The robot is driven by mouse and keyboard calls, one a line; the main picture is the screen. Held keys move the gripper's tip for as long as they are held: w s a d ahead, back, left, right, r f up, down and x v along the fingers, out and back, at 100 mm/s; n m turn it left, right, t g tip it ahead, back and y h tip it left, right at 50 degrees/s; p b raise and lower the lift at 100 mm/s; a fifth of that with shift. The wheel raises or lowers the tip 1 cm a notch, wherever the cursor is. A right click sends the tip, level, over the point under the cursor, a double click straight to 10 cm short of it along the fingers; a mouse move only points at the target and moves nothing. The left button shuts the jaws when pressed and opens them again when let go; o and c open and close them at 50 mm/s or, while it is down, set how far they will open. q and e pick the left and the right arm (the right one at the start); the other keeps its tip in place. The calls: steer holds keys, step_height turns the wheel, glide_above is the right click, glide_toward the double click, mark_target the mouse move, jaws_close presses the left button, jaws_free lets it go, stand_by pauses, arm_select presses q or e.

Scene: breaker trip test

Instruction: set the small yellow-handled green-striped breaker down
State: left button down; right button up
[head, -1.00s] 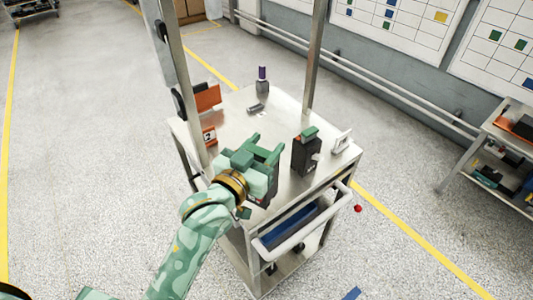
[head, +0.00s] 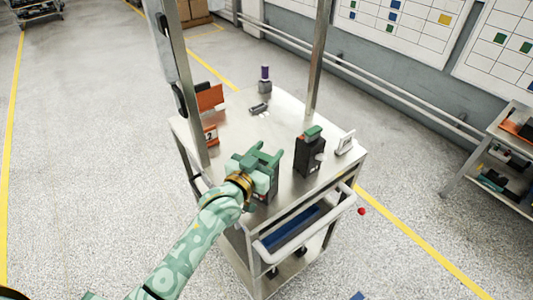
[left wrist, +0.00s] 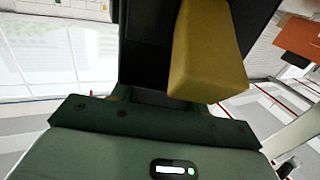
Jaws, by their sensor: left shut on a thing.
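My left gripper (head: 264,161) is over the near left part of the metal cart top (head: 240,135). It is shut on the breaker, whose dark body (head: 270,189) shows just below the fingers near the cart's front edge. In the left wrist view the yellow handle (left wrist: 207,55) and black body (left wrist: 145,50) of the breaker are close up, just beyond the green gripper housing. The green stripe cannot be made out. Whether the breaker's underside touches the cart top is hidden. My right gripper is not in view.
A black device with a green top (head: 309,155) stands right of my gripper, with a white bracket (head: 345,143) beyond it. A purple-topped item (head: 264,80) and a small grey piece (head: 259,108) are at the back. Posts rise from the cart. The middle of the top is clear.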

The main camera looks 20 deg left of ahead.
arm_select(q)
steer(key=c, duration=0.7)
jaws_free()
steer(key=v, duration=1.2)
steer(key=shift+r, duration=0.1)
